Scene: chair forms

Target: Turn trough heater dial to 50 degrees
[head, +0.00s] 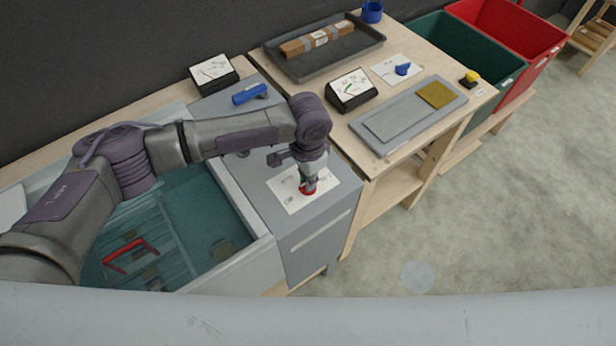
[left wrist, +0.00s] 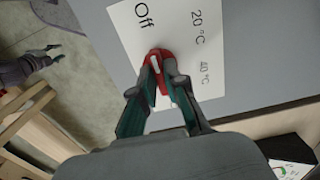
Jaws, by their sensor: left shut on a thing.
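The red heater dial (head: 308,190) sits on a white card (head: 287,202) on the grey cabinet top beside the trough. My left gripper (head: 310,180) reaches down from above and is shut on the dial. In the left wrist view the red dial (left wrist: 164,64) is between the fingertips of my left gripper (left wrist: 160,72) and has a short white mark. The card (left wrist: 185,25) there reads Off, 20 °C and 40 °C. The fingers and wrist hide the rest of the card, and no 50 mark shows. My right gripper (left wrist: 50,50) appears small at the left wrist view's left edge.
The water-filled trough (head: 262,238) holds a red-handled rack (head: 130,255). A gauge (head: 213,72) and blue handle (head: 250,93) stand behind the dial. Another gauge (head: 351,88), a blue knob (head: 402,69) and a grey plate (head: 372,138) are on the wooden table. Open floor lies right.

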